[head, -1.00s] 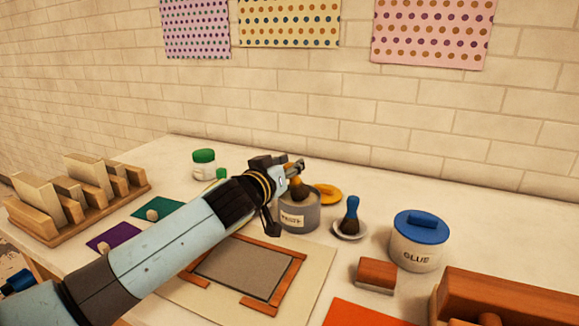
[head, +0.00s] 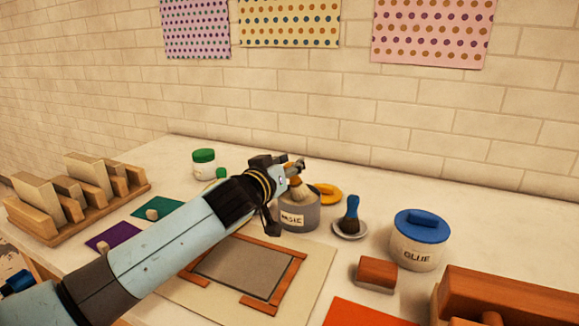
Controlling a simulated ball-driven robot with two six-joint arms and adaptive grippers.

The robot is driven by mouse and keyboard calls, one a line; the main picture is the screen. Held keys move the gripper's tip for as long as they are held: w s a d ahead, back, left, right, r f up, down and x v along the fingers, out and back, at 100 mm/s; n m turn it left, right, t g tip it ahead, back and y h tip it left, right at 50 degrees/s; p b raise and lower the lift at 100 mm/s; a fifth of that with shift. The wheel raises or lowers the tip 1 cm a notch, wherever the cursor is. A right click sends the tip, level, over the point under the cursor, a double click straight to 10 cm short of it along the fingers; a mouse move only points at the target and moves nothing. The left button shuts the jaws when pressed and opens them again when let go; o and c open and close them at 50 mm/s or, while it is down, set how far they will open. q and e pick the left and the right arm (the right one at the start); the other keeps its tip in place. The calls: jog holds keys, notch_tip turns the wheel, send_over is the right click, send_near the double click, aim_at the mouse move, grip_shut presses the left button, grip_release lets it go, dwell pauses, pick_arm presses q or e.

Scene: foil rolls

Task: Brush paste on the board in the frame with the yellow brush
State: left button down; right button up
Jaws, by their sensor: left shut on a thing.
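My left gripper (head: 293,171) is shut on the yellow brush (head: 299,184) at the paste pot. The brush is mostly hidden by the fingers. Its pale bristle end points down at the mouth of the grey paste pot (head: 298,219); I cannot tell whether it touches the paste. The grey board (head: 240,272) lies inside a brown wooden frame (head: 287,277) on a cream sheet, in front of the pot. My right gripper is not in view.
A yellow lid (head: 330,193) lies behind the pot. A blue brush (head: 351,212) stands on a saucer to the right, beside a glue jar (head: 417,243) and a wooden block (head: 377,272). A green-lidded jar (head: 204,163) stands behind my arm. A wooden rack (head: 70,205) is at left.

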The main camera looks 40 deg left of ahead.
pick_arm(q)
jog(key=shift+f, duration=0.2)
dwell(0.3)
notch_tip(320, 180, up, 3)
jog(key=shift+a+f+p, duration=0.1)
jog(key=shift+f+p, duration=0.1)
jog(key=shift+p, duration=0.85)
notch_tip(320, 180, up, 5)
jog(key=p, duration=0.3)
jog(key=shift+f+p, duration=0.1)
jog(key=shift+p, duration=0.3)
jog(key=shift+f, duration=0.1)
